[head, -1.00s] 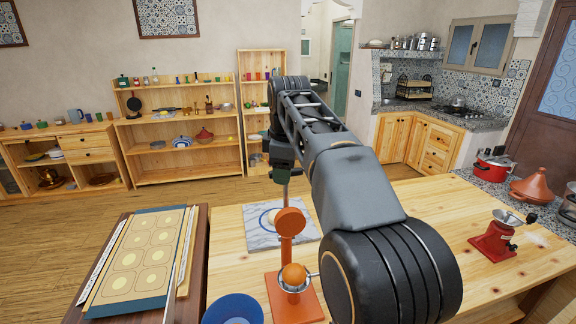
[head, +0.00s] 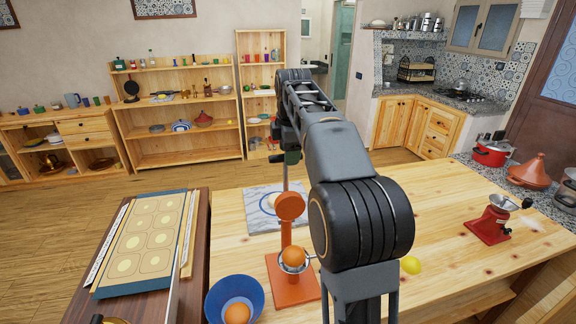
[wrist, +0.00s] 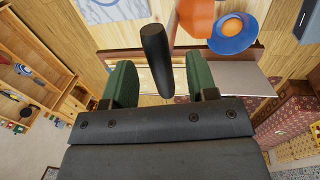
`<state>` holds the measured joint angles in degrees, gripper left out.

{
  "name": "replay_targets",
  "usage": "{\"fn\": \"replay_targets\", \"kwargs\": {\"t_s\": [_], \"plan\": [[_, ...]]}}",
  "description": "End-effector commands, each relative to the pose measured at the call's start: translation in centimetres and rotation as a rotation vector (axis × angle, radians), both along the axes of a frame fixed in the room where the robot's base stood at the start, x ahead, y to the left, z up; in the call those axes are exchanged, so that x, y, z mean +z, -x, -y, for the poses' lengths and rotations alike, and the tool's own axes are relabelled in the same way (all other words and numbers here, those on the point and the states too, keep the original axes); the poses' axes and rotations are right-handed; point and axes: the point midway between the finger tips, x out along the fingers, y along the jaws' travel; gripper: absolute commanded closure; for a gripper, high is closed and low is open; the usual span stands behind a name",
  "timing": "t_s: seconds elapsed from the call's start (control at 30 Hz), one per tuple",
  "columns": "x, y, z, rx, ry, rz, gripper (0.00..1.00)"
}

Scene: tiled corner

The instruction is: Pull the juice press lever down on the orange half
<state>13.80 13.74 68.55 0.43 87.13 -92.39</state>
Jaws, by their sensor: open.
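The orange juice press (head: 291,232) stands upright on the wooden table, with an orange half (head: 294,257) in its cup. Its thin lever (head: 285,176) points up from the round head. My gripper (head: 287,155) is high at the lever's upper end, partly hidden by my arm. In the wrist view, the black lever handle (wrist: 156,55) lies between the open green fingers of my gripper (wrist: 158,66), with gaps on both sides. The orange body of the press (wrist: 195,16) shows beyond it. The fingers do not grip the handle.
A blue bowl (head: 211,297) with an orange (head: 237,313) stands left of the press. A marble board (head: 262,222) lies behind it. A yellow lemon (head: 411,265) and a red grinder (head: 490,224) are to the right. A game board (head: 140,282) is at the left.

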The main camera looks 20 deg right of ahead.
Motion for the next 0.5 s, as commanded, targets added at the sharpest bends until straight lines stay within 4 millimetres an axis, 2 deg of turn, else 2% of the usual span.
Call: {"fn": "replay_targets", "kwargs": {"t_s": [0.2,0.5], "plan": [[-2.8,-0.5,0.1,0.0,0.0,-0.001,0.47],[-4.1,-0.7,0.1,-0.001,0.0,0.0,0.47]]}}
